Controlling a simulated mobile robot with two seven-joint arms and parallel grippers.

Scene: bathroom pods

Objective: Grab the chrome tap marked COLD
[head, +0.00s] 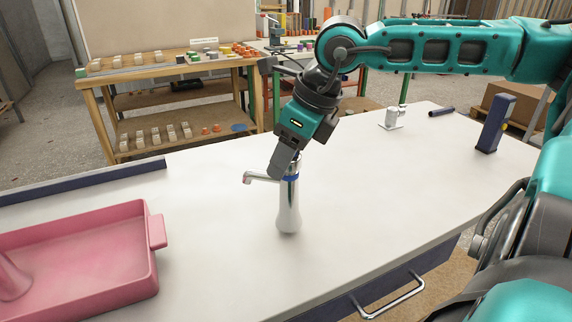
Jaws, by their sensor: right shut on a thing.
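A chrome tap (288,210) with a blue band near its top stands upright on the white counter (220,220). Its spout points to the left. I cannot read a COLD marking at this size. My right gripper (287,165) comes down from above and is shut on the top part of the tap, with its fingers hiding part of the tap's head. My left gripper is out of view.
A pink basin (140,240) lies at the left. A small white fitting (392,118), a dark cylinder (441,112) and a dark blue upright block (494,124) stand or lie at the back right. Wooden shelves (165,72) with small parts are behind. The counter around the tap is clear.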

